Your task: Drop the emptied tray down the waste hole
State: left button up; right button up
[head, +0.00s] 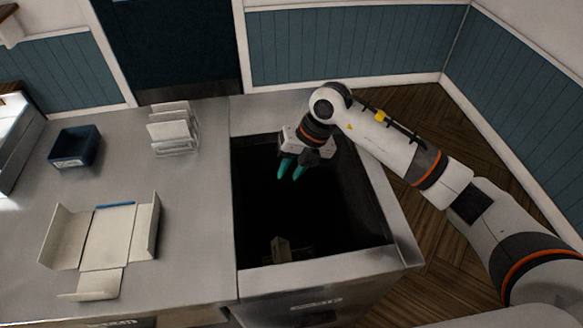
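The waste hole (315,210) is a large dark rectangular opening in the steel counter, right of centre. My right gripper (291,171) hangs over its far part, teal fingertips pointing down. The fingertips are a little apart with nothing between them. A small pale brown-grey object (281,248) shows inside the hole near its front edge; most of it is lost in the dark, and I cannot tell whether it is the tray. My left gripper is out of view.
An opened-out cream carton (108,236) lies flat on the left counter, with a blue strip (115,205) at its far edge. A dark blue bin (75,146) and a wire rack with white cards (173,130) stand behind. Bare steel surrounds them.

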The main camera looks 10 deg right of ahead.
jog(key=b+v, duration=0.2)
jog(key=v, duration=1)
dwell(0.4)
